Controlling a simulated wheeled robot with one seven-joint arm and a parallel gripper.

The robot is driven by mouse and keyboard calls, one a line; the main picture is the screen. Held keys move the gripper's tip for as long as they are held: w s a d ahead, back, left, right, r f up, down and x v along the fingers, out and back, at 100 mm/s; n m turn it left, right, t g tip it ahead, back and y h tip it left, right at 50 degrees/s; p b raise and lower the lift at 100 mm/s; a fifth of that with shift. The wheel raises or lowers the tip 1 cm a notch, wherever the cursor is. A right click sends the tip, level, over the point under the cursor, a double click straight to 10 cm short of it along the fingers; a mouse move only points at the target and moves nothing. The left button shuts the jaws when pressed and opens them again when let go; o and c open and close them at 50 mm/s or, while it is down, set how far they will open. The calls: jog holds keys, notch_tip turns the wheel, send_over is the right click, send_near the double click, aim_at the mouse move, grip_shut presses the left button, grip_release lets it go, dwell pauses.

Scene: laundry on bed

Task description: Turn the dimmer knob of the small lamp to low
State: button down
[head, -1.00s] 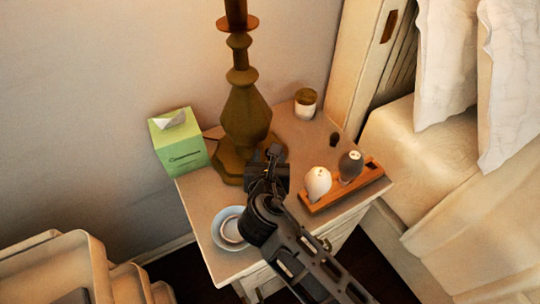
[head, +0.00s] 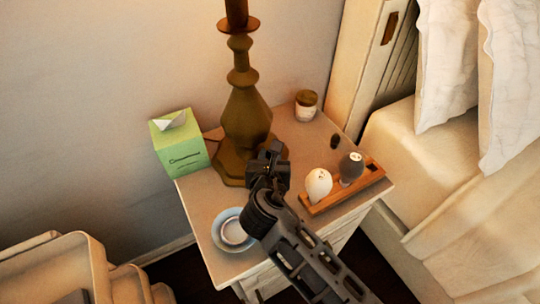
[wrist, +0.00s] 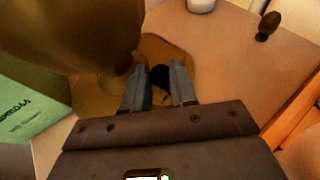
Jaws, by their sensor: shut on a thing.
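The lamp (head: 247,118) has a brass-coloured, faceted body on a flat, many-sided base and stands at the back of the nightstand. Its lower body and base (wrist: 181,50) show in the wrist view. The dark round dimmer knob (wrist: 160,77) sits at the base, between my two fingers. My gripper (wrist: 159,84) is shut on the knob, with a finger on either side. In the head view my gripper (head: 268,160) is at the front of the lamp base, and it hides the knob there. The knob's setting cannot be read.
A green tissue box (head: 179,145) stands left of the lamp. A plate (head: 226,238) lies in front. A wooden tray (head: 372,179) with a white and a dark shaker is to the right. A lidded jar (head: 305,105) and a small dark object (head: 334,141) stand behind.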

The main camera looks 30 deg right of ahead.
jog(key=shift+w+a+r+m+g+h+p, duration=0.1)
jog(key=shift+a+m+g+h+p, duration=0.05)
jog(key=shift+m+g+h+p, duration=0.45)
jog(key=shift+w+a+r+m+g+h+p, duration=0.15)
jog(key=shift+m+g+h+p, duration=0.2)
jog(key=shift+m+h, duration=0.35)
jog(key=shift+f+m+g+h, duration=0.3)
jog(key=shift+m+g+h, duration=0.2)
jog(key=shift+m+g, duration=0.4)
jog(key=shift+s, duration=0.1)
jog(key=c, duration=1)
grip_release()
jog(key=v, duration=0.7)
jog(key=shift+s+a+r, duration=0.15)
jog(key=shift+s+a, duration=0.05)
jog(key=shift+a, duration=0.1)
